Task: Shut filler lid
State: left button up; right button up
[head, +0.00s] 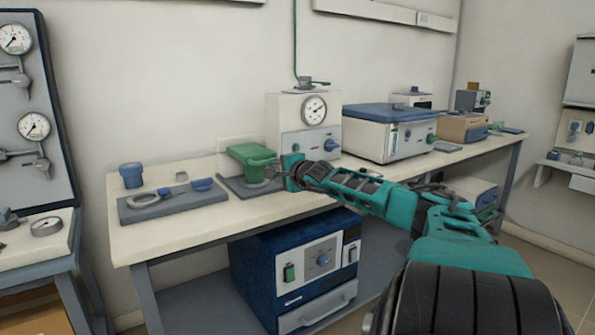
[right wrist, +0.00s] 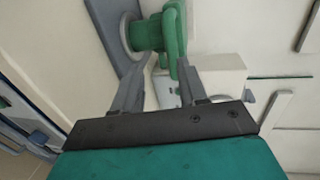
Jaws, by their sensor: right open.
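A green device, which looks like the filler with its lid (head: 250,155), stands on a dark grey base plate (head: 238,187) on the bench. Its green top is a broad block with a handle-like part at the right. I cannot tell how far the lid is open. My right gripper (head: 281,172) is close to the right side of this green part, with its fingers pointing toward it. In the right wrist view the open fingers (right wrist: 165,66) have the green part (right wrist: 172,40) just beyond and partly between their tips. Contact cannot be made out. My left gripper is not in view.
A white unit with a dial gauge (head: 314,108) stands just behind the green device. A grey tray with a ring tool (head: 170,203) lies to the left, by a blue jar (head: 131,175). A blue-topped box (head: 390,130) stands right. A blue furnace (head: 300,270) sits below the bench.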

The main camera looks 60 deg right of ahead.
jog(key=p+v, duration=0.4)
jog(key=v, duration=0.5)
jog(key=shift+s+r, duration=0.15)
jog(key=shift+s, duration=0.05)
dwell(0.6)
